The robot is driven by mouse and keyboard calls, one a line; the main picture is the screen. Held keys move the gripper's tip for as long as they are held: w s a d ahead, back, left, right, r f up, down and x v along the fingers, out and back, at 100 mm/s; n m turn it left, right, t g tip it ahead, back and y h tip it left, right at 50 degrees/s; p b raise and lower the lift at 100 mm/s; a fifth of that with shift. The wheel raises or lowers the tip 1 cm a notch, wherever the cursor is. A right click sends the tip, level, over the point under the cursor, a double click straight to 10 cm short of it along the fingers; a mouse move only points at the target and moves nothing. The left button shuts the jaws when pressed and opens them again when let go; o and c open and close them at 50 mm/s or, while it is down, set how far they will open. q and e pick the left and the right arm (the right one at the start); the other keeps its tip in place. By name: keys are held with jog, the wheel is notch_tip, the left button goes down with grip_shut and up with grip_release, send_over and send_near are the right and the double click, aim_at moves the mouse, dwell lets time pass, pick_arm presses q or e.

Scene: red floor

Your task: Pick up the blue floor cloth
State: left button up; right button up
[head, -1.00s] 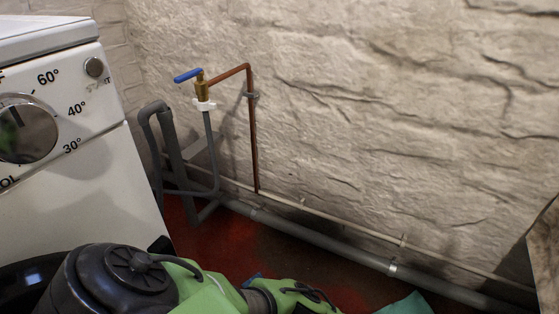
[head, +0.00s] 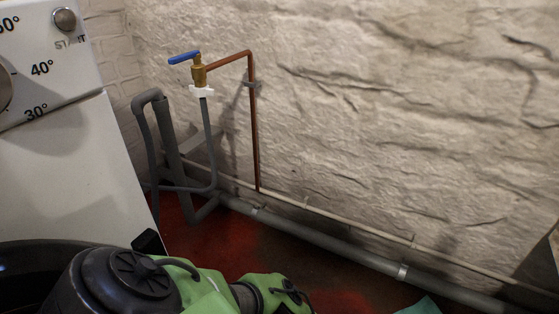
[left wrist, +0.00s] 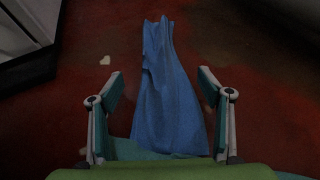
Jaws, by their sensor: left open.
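The blue floor cloth (left wrist: 168,100) lies crumpled and elongated on the red floor in the left wrist view. It narrows toward the top of the picture and widens toward my gripper. My left gripper (left wrist: 160,84) is open, with one finger on each side of the cloth and visible gaps between them. I cannot tell how far the fingertips are above the floor. In the head view my left arm reaches in at the bottom, and its gripper and the blue cloth are not visible there. My right gripper is not in view.
A white washing machine (head: 60,160) stands at the left. A grey pipe (head: 330,244) runs low along the stone wall (head: 400,120), below a blue-handled tap (head: 198,70). A teal piece (head: 422,307), perhaps cloth, shows at the bottom right edge.

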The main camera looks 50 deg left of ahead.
pick_arm(q)
jog(key=b+x, duration=0.3)
jog(key=x, duration=0.2)
jog(key=shift+w, duration=0.15)
jog(key=c, duration=1.2)
jog(key=shift+r, duration=0.1)
